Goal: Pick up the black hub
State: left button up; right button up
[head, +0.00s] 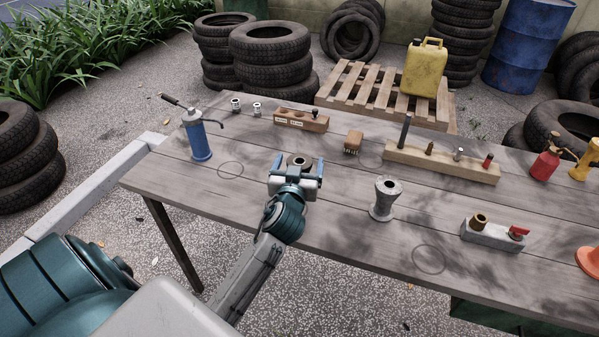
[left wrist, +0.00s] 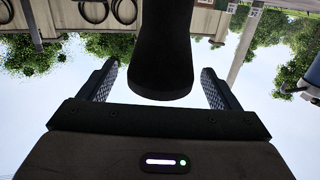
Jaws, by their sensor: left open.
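The black hub (head: 299,160) is at the middle of the wooden table, and its round top shows between the fingers of my left gripper (head: 299,168). The gripper hides its lower part. In the left wrist view the hub (left wrist: 161,50) is a dark flared shape between the two fingertips of the gripper (left wrist: 160,85). The fingers are open, with a gap on each side of the hub. My right gripper is in neither view.
A grey hub-like piece (head: 384,198) stands to the right on the table (head: 340,230). A blue grease pump (head: 199,138) stands at left. A valve block (head: 493,234) lies at right.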

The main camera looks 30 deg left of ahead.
pick_arm(q)
jog(key=shift+x, duration=1.45)
jog(key=shift+s, duration=0.1)
jog(key=c, duration=1.3)
jog(key=shift+c, duration=0.4)
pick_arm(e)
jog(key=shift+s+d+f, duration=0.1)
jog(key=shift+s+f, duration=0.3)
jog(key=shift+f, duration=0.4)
